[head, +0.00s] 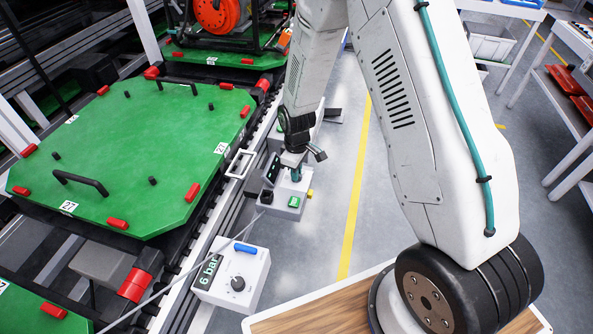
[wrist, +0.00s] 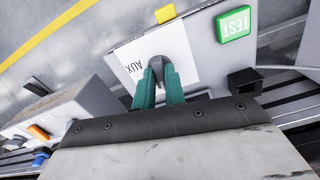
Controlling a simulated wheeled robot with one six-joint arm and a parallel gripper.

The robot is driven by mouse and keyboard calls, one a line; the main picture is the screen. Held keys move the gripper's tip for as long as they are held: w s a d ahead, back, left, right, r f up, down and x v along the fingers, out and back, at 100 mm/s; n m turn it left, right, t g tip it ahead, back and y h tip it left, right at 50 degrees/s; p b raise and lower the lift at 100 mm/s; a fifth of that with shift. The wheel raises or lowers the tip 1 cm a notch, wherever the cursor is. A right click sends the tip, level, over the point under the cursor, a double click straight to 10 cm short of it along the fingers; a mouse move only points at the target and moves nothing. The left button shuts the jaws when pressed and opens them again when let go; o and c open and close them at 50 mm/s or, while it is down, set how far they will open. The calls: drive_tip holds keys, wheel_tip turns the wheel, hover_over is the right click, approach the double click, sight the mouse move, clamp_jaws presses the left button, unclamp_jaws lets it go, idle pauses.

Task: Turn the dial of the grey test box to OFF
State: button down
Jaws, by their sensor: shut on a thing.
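The grey test box (head: 282,209) stands beside the conveyor in the head view, with a green button on it. In the wrist view its pale top (wrist: 120,52) carries an upside-down AUX label, a green TEST button (wrist: 234,24) and a yellow part (wrist: 165,14). My gripper (wrist: 160,72), with teal fingers, is shut on the dark dial (wrist: 157,62) on that top. The fingers cover much of the dial, so I cannot tell its setting. No OFF mark shows. In the head view my gripper (head: 296,173) points down onto the box.
A white box (head: 248,268) marked 6 bar, with a black knob and blue bar, stands nearer. Another grey box (wrist: 75,108) is beside the test box. Green pallets (head: 130,145) fill the conveyor at left. Clear floor with a yellow line (head: 357,200) lies right.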

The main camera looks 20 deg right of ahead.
drive_tip(key=shift+w+n, duration=0.1)
drive_tip(key=shift+n, duration=0.9)
drive_tip(key=c, duration=1.5)
unclamp_jaws()
drive_tip(key=shift+o, duration=0.2)
drive_tip(key=shift+r, duration=0.1)
wheel_tip(320, 180, up, 8)
drive_tip(key=shift+f, duration=0.2)
